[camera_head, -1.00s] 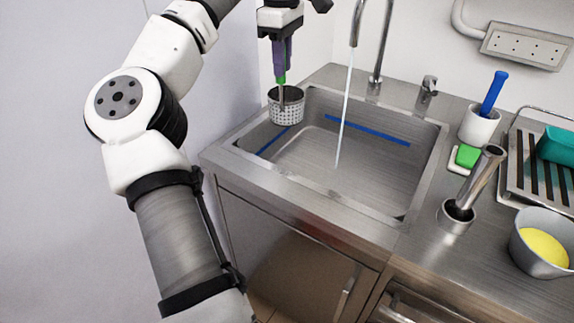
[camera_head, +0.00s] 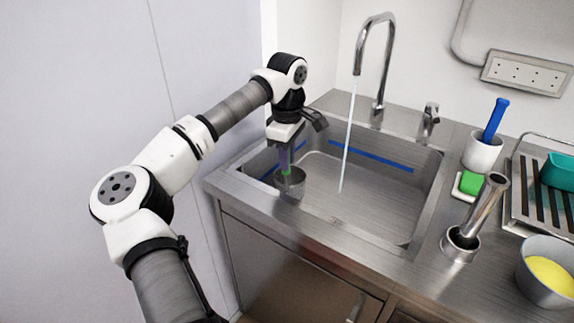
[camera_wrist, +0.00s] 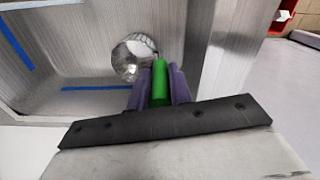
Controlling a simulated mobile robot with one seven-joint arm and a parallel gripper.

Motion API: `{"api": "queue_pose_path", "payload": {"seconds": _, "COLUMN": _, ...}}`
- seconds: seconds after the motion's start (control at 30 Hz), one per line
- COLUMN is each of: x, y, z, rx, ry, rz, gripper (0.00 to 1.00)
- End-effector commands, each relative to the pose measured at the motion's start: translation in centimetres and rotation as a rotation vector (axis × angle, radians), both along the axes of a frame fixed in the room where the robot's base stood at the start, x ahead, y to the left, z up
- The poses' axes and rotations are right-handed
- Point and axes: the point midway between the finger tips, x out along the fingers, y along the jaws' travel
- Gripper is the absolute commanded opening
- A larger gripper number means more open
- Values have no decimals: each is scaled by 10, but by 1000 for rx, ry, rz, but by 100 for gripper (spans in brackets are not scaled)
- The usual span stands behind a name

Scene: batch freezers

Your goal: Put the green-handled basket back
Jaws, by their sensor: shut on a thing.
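My gripper (camera_head: 286,160) is shut on the green handle of the small metal basket (camera_head: 290,184). The basket hangs below the fingers inside the left part of the steel sink (camera_head: 330,205), near its left and front walls. In the wrist view the green handle (camera_wrist: 160,84) stands between the two purple fingers (camera_wrist: 159,88), with the round basket (camera_wrist: 133,56) beyond it. I cannot tell whether the basket touches the sink floor.
Water (camera_head: 347,140) runs from the tall tap (camera_head: 372,60) into the sink, to the right of the basket. A steel tool in a holder (camera_head: 462,242), a green block (camera_head: 471,184), a white cup with a blue handle (camera_head: 482,152) and a bowl (camera_head: 545,280) stand on the right counter.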

Motion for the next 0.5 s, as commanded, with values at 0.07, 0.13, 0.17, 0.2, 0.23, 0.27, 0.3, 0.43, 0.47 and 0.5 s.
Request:
{"api": "queue_pose_path", "payload": {"seconds": 0.07, "x": 0, "y": 1, "z": -14, "rx": 0, "ry": 4, "rz": 1, "gripper": 0}}
{"api": "queue_pose_path", "payload": {"seconds": 0.13, "x": 0, "y": 0, "z": -24, "rx": -2, "ry": 4, "rz": 0, "gripper": 0}}
{"api": "queue_pose_path", "payload": {"seconds": 0.17, "x": 0, "y": 0, "z": -27, "rx": -1, "ry": 3, "rz": 0, "gripper": 0}}
{"api": "queue_pose_path", "payload": {"seconds": 0.2, "x": 0, "y": 0, "z": -29, "rx": -1, "ry": 1, "rz": 1, "gripper": 0}}
{"api": "queue_pose_path", "payload": {"seconds": 0.23, "x": 0, "y": 0, "z": -29, "rx": 0, "ry": 0, "rz": 1, "gripper": 0}}
{"api": "queue_pose_path", "payload": {"seconds": 0.27, "x": 0, "y": 0, "z": -29, "rx": 0, "ry": 0, "rz": 1, "gripper": 0}}
{"api": "queue_pose_path", "payload": {"seconds": 0.3, "x": 0, "y": 1, "z": -29, "rx": 1, "ry": 0, "rz": 1, "gripper": 0}}
{"api": "queue_pose_path", "payload": {"seconds": 0.43, "x": 0, "y": 0, "z": -29, "rx": 0, "ry": 0, "rz": 1, "gripper": 0}}
{"api": "queue_pose_path", "payload": {"seconds": 0.47, "x": 0, "y": 0, "z": -30, "rx": 0, "ry": 1, "rz": 1, "gripper": 0}}
{"api": "queue_pose_path", "payload": {"seconds": 0.5, "x": 0, "y": 0, "z": -32, "rx": 0, "ry": 1, "rz": 1, "gripper": 0}}
